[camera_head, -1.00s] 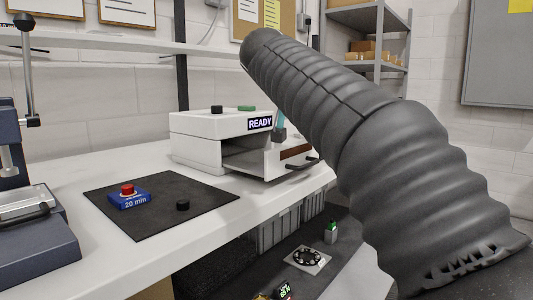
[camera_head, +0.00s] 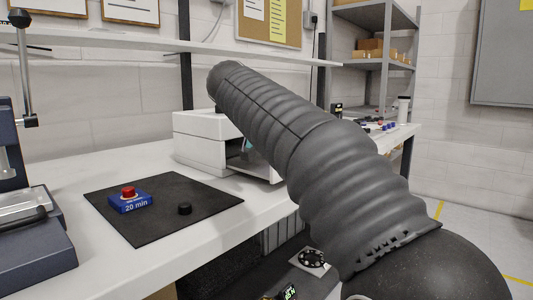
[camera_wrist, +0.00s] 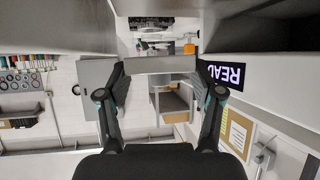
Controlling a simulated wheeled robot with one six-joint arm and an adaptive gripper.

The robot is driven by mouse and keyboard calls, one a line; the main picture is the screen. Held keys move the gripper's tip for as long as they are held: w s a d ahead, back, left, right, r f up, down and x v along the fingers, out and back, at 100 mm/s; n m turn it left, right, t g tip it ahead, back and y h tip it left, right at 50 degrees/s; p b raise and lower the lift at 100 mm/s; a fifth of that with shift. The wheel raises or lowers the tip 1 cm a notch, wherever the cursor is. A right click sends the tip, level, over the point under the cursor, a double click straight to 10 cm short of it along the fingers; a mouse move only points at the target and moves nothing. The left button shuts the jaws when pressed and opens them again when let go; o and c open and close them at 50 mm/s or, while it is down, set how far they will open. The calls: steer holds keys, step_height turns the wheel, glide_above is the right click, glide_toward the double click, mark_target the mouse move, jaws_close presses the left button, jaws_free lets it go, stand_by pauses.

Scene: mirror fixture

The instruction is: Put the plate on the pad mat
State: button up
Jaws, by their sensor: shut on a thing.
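The pad mat (camera_head: 165,235) is a flat black sheet on the white bench in the head view. A blue block with a red button, marked 20 min, and a small black knob stand on it. My gripper (camera_wrist: 162,68) is shut on a flat pale grey piece, which looks like the plate (camera_wrist: 160,65), seen nearly edge-on between the fingertips in the wrist view. In the head view my arm hides the plate and nearly all of the gripper, which is at the front of the white machine (camera_head: 200,140), right of and behind the mat.
The machine's READY label (camera_wrist: 222,73) shows upside down close beside my gripper in the wrist view. A dark blue press (camera_head: 35,240) stands on the bench at the left. The mat's right half is mostly bare. A wall shelf (camera_head: 130,40) runs above the bench.

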mark_target(266, 163)
steer(key=a, duration=0.1)
steer(key=w+a+f, duration=0.1)
steer(key=a+f, duration=0.1)
steer(key=shift+w+a+f, duration=0.2)
steer(key=shift+w+a, duration=0.05)
steer(key=shift+a, duration=0.05)
steer(key=shift+f, duration=1.75)
steer(key=shift+f+b, duration=0.15)
steer(key=shift+b, duration=0.25)
steer(key=o, duration=1.7)
